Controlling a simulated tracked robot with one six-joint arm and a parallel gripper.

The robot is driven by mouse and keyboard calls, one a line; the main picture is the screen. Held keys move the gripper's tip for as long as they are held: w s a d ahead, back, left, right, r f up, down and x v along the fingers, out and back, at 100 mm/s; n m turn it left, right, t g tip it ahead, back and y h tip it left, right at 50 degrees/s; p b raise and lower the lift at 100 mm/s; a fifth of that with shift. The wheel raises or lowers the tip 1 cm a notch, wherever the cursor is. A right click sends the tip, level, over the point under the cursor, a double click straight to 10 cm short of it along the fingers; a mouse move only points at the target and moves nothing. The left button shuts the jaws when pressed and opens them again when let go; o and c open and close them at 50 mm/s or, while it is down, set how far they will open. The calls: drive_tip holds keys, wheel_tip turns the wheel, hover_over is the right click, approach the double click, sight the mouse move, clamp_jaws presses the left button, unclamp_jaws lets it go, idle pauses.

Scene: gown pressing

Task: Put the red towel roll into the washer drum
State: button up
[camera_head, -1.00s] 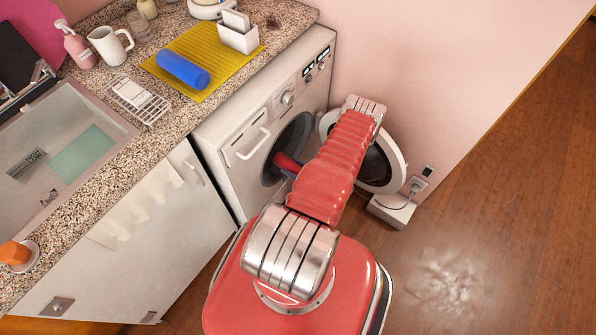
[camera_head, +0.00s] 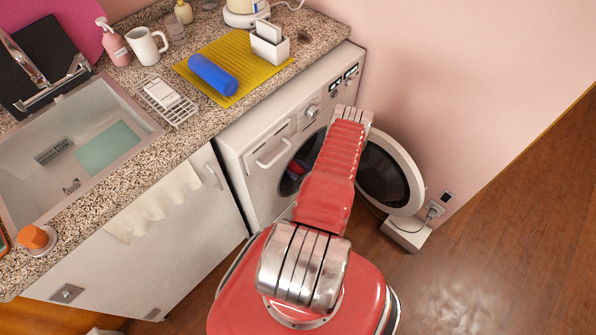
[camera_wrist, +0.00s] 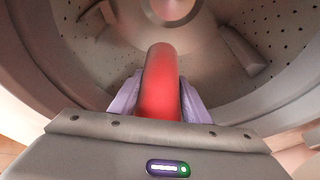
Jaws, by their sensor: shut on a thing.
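The red towel roll (camera_wrist: 160,85) is held between the two pale purple fingers of my gripper (camera_wrist: 158,100) in the wrist view. The gripper is shut on it, and the roll points forward into the washer drum (camera_wrist: 95,60), whose perforated wall surrounds it. The roll appears clear of the drum's back wall. In the head view a small part of the red roll (camera_head: 297,168) shows in the dark round opening of the washer (camera_head: 262,130). My arm covers the right part of that opening and most of the gripper.
The washer door (camera_head: 388,177) stands open to the right. A blue roll (camera_head: 213,75) lies on a yellow mat (camera_head: 250,52) on the counter above. A white box with a cable (camera_head: 407,235) sits on the floor below the door. Open wooden floor lies at right.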

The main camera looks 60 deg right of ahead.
sight(297, 170)
drive_tip(key=w+d, duration=0.2)
drive_tip(key=w, duration=0.7)
drive_tip(key=shift+w, duration=0.25)
drive_tip(key=o, duration=1.3)
drive_tip(key=v, duration=1.3)
drive_tip(key=shift+s+a+r, duration=0.1)
drive_tip(key=shift+s+r, duration=0.05)
drive_tip(key=shift+s, duration=0.2)
drive_tip(key=shift+s, duration=0.1)
